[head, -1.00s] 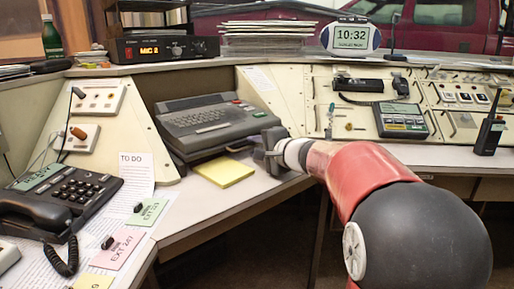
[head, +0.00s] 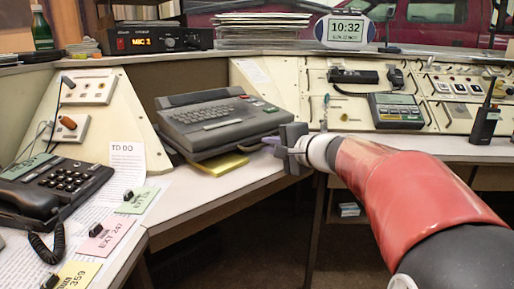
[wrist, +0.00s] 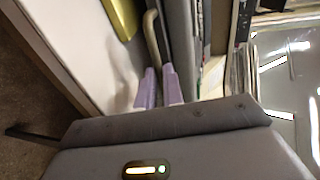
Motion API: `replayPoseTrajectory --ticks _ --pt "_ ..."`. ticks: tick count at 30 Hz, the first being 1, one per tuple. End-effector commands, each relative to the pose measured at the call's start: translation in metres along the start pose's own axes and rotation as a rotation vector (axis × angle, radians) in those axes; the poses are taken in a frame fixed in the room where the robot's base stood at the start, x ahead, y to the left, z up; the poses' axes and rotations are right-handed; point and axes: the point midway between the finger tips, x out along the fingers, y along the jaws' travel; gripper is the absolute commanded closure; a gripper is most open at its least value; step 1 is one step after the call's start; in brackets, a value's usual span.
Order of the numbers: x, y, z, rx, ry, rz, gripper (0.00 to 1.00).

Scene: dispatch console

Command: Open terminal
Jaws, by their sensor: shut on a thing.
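The terminal (head: 218,122) is a grey keyboard unit standing on the desk in the head view, with a dark lower part (head: 235,146) under its front edge. My gripper (head: 270,142) is at the terminal's front right. In the wrist view my gripper's two pale purple fingers (wrist: 158,88) are shut on a thin bent metal handle (wrist: 152,35) on the terminal's front. The terminal's dark front (wrist: 180,40) runs along beside the handle. The exact grip on the handle is partly hidden in the head view by my gripper.
A yellow note pad (head: 222,164) lies partly under the terminal's front. A black phone (head: 60,190) and coloured cards (head: 105,238) are on the left. A radio (head: 158,40) sits on the shelf above. A walkie-talkie (head: 484,125) stands at right. Open floor lies before the desk.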

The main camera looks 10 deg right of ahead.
Motion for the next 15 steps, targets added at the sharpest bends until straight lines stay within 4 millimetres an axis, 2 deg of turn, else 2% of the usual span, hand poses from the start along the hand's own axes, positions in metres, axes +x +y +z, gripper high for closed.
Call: replayPoseTrajectory --ticks 1,4,13,14,15 --pt "-0.0082 0.0038 -0.0009 -0.001 0.004 -0.001 1.00" --pt "-0.0161 0.0045 -0.0008 0.001 0.004 0.001 1.00" --pt "-0.0169 0.0040 -0.0006 0.001 0.003 0.002 1.00" --pt "-0.0169 0.0040 -0.0007 0.001 0.003 0.002 0.87" --pt "-0.0168 0.0039 -0.0006 0.001 0.003 0.002 0.82"
